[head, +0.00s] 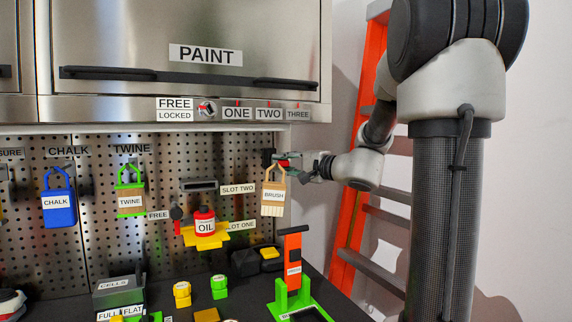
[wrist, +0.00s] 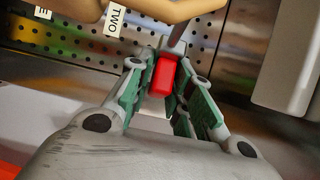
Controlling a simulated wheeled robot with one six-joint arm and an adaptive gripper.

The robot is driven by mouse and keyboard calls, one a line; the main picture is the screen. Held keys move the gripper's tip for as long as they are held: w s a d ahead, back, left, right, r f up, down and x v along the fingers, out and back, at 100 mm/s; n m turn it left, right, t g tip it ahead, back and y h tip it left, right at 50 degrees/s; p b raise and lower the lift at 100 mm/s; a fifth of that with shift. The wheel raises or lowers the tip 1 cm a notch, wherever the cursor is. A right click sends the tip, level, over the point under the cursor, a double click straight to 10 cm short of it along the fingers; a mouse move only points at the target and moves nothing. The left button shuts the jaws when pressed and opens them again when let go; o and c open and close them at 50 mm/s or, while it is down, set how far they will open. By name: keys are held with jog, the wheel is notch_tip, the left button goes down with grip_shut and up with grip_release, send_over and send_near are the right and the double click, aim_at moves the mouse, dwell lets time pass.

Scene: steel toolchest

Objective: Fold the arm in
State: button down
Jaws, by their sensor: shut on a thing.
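My arm (head: 380,130) comes in from the right of the head view and reaches out to the pegboard. My gripper (head: 289,163) is at the board's right edge, just above the hanging brush (head: 273,197). In the wrist view, a small red block (wrist: 164,75) sits between the green-padded fingers of my gripper (wrist: 166,80), which is shut on it. A dark rod runs from behind the block toward the board. The brush's tan loop (wrist: 160,12) crosses the top of the wrist view, close to the fingers. What the block belongs to is partly hidden.
The steel PAINT cabinet (head: 190,50) overhangs the board. Chalk (head: 58,205), twine (head: 130,195) and a red oil can (head: 204,222) are at the left. An orange-handled tool (head: 292,262) stands upright below. An orange ladder (head: 352,215) leans behind my arm.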

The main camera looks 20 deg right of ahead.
jog(key=c, duration=1.4)
grip_release()
jog(key=v, duration=1.2)
